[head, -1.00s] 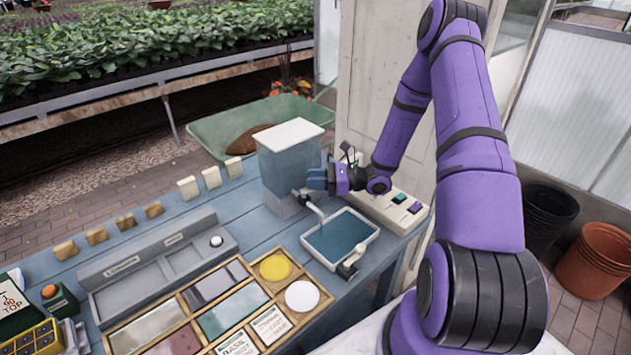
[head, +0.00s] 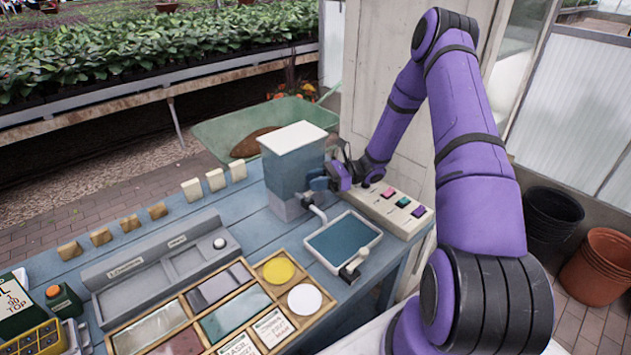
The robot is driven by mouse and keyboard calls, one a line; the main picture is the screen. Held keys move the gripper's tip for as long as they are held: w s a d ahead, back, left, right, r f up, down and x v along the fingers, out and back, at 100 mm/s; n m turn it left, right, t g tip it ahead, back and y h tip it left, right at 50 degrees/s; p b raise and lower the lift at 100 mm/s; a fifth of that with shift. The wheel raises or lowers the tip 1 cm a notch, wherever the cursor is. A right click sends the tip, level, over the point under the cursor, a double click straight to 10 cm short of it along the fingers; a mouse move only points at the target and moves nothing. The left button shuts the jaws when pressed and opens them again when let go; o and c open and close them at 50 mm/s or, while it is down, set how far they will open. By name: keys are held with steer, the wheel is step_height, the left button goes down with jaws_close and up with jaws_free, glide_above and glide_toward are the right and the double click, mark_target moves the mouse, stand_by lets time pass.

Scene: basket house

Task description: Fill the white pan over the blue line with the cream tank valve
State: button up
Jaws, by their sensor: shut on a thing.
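The white pan (head: 323,262) sits on the blue bench, holding dark teal liquid up to near its rim. I cannot make out the blue line. The tank (head: 292,165), with a white lid and blue-grey liquid inside, stands behind the pan to the left. A grey spout (head: 318,212) runs from the tank toward the pan's back left corner; I cannot tell whether liquid flows. My gripper (head: 319,182) is shut at the tank's right side, above the spout. What it grips, at the place of the cream tank valve, is hidden by the fingers. A light-handled tap (head: 354,263) is at the pan's front.
A wooden divided tray (head: 222,310) and a grey tray (head: 160,260) lie to the left. Small cream and tan blocks line the back edge.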

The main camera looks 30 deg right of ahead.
steer(key=o, duration=0.9)
steer(key=d, duration=0.3)
steer(key=s+d, duration=0.1)
steer(key=d, duration=0.6)
steer(key=shift+s+d, duration=0.3)
steer(key=shift+s, duration=0.1)
